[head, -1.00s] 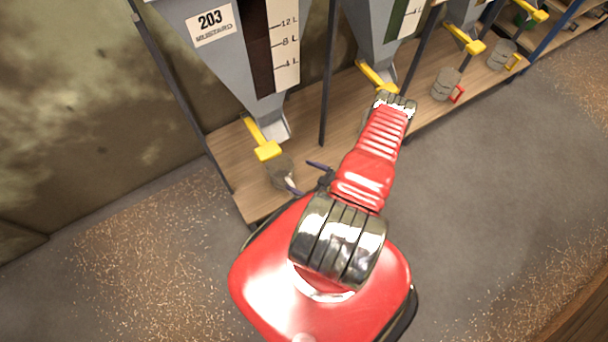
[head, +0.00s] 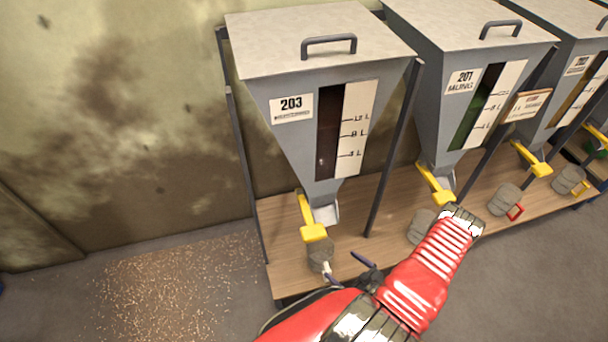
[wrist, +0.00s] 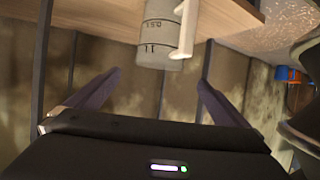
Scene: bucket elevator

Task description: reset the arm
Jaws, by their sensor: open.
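My gripper (head: 348,270) is open and empty, its two dark fingers apart, at the front of the wooden shelf. It also shows in the wrist view (wrist: 158,88). A grey measuring jug (head: 320,252) with a pale handle stands on the shelf under the spout of hopper 203 (head: 300,150). In the wrist view the jug (wrist: 160,40) appears upside down beyond the fingertips, with its white handle and scale marks showing. The fingers do not appear to touch it. My red arm hides part of the shelf.
Hopper 201 (head: 455,90) and others stand in a row to the right, with yellow spout levers. More jugs stand below them, one with a red handle (head: 515,212). Grain litters the floor (head: 170,285) at left. A stained wall is behind.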

